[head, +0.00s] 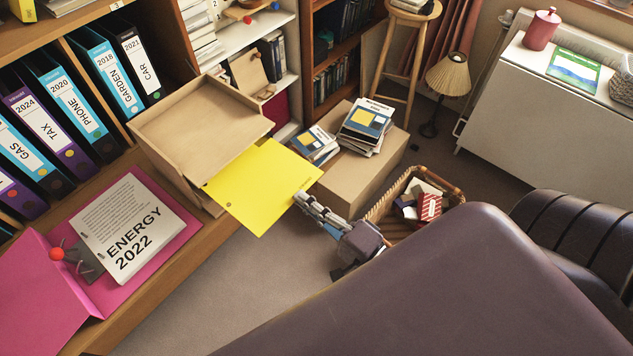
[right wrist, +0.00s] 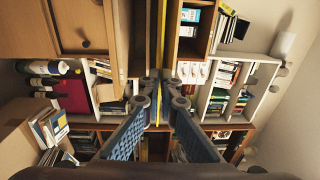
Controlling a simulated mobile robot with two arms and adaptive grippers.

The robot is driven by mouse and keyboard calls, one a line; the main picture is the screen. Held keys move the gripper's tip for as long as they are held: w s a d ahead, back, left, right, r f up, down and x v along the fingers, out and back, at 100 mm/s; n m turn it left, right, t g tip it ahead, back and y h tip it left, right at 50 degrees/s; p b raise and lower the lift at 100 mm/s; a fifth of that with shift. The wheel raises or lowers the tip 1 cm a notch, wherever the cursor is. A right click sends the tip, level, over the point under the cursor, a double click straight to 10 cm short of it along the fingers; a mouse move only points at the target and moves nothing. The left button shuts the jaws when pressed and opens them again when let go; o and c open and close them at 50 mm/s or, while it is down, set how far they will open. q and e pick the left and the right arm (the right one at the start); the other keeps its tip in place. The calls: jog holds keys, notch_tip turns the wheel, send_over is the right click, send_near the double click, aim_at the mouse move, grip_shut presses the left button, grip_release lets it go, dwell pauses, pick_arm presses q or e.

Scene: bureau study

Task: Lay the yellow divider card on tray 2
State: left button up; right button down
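The yellow divider card (head: 262,187) is a flat sheet held out in front of the stacked brown letter trays (head: 195,118) on the desk at left. Its far edge lines up with the trays' front opening in the head view. I cannot tell whether that edge is inside a tray. No tray numbers are readable. My right gripper (head: 302,200) is shut on the card's right-hand edge. In the right wrist view the card (right wrist: 160,40) shows nearly edge-on, running between the fingers (right wrist: 160,88). My left gripper is not in view.
An open pink folder (head: 110,285) with "ENERGY 2022" papers (head: 132,228) lies left of the trays. Ring binders (head: 70,105) stand behind. A box with booklets (head: 372,165) and a wicker basket (head: 455,188) stand to the right. Carpet (head: 240,290) is clear below the card.

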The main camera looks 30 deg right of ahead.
aim_at(268, 176)
jog(key=x, duration=0.4)
jog(key=b+x, duration=0.1)
jog(key=x, duration=0.6)
jog(key=shift+w+a+f+b, duration=0.2)
jog(key=shift+a+f+b, duration=0.1)
jog(key=shift+a+b, duration=0.1)
jog(key=shift+f+b, duration=0.3)
jog(key=shift+f, duration=0.15)
jog(key=c, duration=2.3)
grip_release()
jog(key=shift+o, duration=0.2)
jog(key=o, duration=0.5)
jog(key=shift+o, duration=0.2)
jog(key=shift+s+f, duration=0.1)
jog(key=p+v, duration=0.1)
jog(key=v, duration=0.7)
